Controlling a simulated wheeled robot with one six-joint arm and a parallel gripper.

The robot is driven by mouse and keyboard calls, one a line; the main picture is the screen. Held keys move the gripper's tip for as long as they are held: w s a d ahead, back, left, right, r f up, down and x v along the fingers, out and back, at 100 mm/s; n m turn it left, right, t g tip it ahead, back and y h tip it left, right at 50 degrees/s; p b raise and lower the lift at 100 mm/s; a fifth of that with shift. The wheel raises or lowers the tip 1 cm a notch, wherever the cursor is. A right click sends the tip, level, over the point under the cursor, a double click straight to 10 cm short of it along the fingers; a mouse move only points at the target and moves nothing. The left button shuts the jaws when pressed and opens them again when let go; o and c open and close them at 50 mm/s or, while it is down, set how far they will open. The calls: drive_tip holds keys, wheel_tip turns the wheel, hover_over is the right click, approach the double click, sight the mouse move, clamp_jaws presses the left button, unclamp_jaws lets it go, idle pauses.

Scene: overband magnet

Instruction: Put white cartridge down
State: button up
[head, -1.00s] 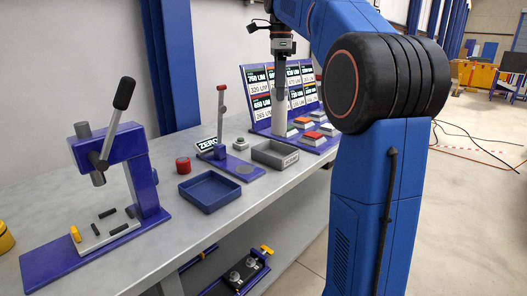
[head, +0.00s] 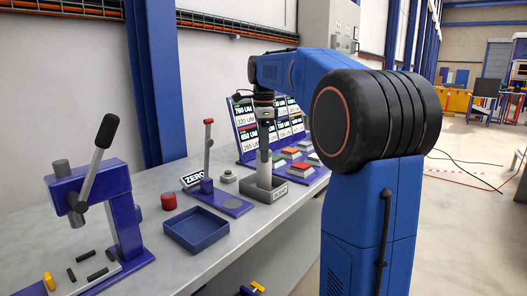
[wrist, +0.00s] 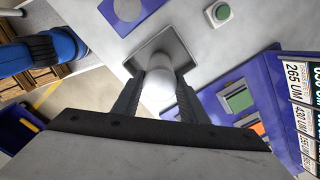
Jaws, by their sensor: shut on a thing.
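The white cartridge (wrist: 158,100) is between the two dark fingers of my gripper (wrist: 159,80) in the wrist view. My gripper is shut on it. In the head view the cartridge (head: 264,174) hangs upright below my gripper (head: 264,150), over the small grey tray (head: 281,192). Its lower end is hidden by the tray's front wall, so I cannot tell whether it touches the floor. The wrist view shows the tray (wrist: 184,52) around the cartridge's far end.
A blue tray (head: 196,241), a red cap (head: 168,201) and a blue stand with a lever (head: 208,165) are to the left. A lever press (head: 97,190) is further left. Display boards (head: 245,130) and coloured pads (head: 302,169) lie behind and right.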

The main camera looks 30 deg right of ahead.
drive_tip(key=shift+f, duration=0.1)
drive_tip(key=o, duration=1.4)
wheel_tip(320, 180, up, 12)
drive_tip(key=s+a+f+n+t, duration=0.1)
drive_tip(key=s+a+f+n, duration=0.4)
drive_tip(key=s+f, duration=0.5)
drive_tip(key=s+a+f+n+t, duration=0.2)
drive_tip(key=s+a+f+n, duration=0.3)
drive_tip(key=s+f+n, duration=0.5)
drive_tip(key=s+a+f+n+t, duration=0.1)
drive_tip(key=s+a+f+n, duration=0.4)
drive_tip(key=s+f+n, duration=0.3)
drive_tip(key=s+f, duration=0.3)
drive_tip(key=f, duration=0.2)
drive_tip(key=shift+a+f+t, duration=0.25)
drive_tip(key=shift+t, duration=0.15)
